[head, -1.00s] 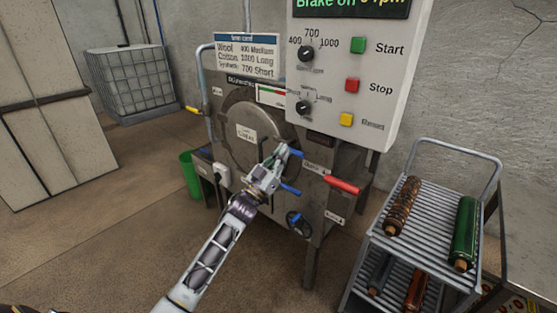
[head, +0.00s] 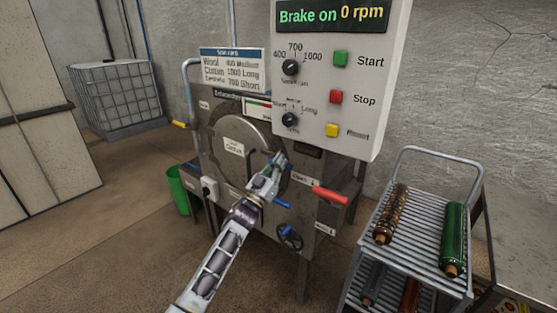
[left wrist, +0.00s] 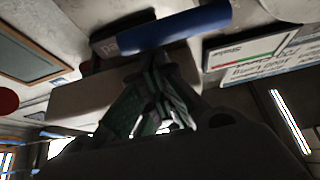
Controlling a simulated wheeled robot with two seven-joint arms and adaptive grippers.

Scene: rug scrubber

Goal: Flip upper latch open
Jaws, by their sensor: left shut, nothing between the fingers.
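The upper latch has a blue handle, which shows close up in the left wrist view (left wrist: 173,28), lying across just beyond my fingers. In the head view my left gripper hides most of it. My left gripper (head: 277,162) is shut and empty in front of the right side of the round door (head: 240,143). Its closed fingers also show in the left wrist view (left wrist: 152,103), close to the blue handle; I cannot tell whether they touch it. A lower blue latch handle (head: 283,203) sticks out below the gripper. My right gripper is not in view.
A red lever (head: 330,195) sticks out right of the door. The control panel (head: 362,85) overhangs above and reads "Brake on 0 rpm". A cart (head: 425,225) with rolls stands at right.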

